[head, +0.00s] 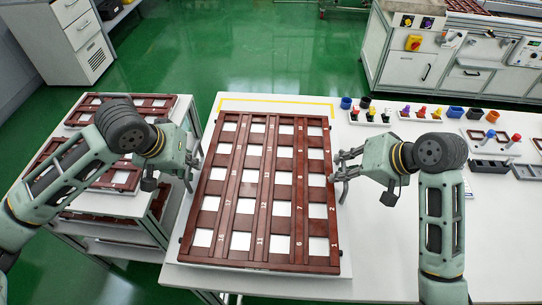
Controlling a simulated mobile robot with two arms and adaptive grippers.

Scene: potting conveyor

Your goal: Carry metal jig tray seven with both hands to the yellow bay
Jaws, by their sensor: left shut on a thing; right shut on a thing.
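A large reddish-brown jig tray (268,150), a grid of square openings with white numbers on its bars, is over the white table in the middle of the head view. The openings show white. My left gripper (190,176) is shut at the tray's left side, and my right gripper (341,180) is shut at its right side, roughly opposite. Yellow bay lines (275,99) run just beyond the tray's far edge, with corners at both ends. The tray hides the area nearer me. I cannot tell whether the tray rests on the table or hangs slightly above it.
Similar brown trays (125,180) lie on a low white cart at the left, close to my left arm. Coloured small parts (407,112) and grey bins (489,170) stand on the table at the right. The table right of the tray, near the front, is clear.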

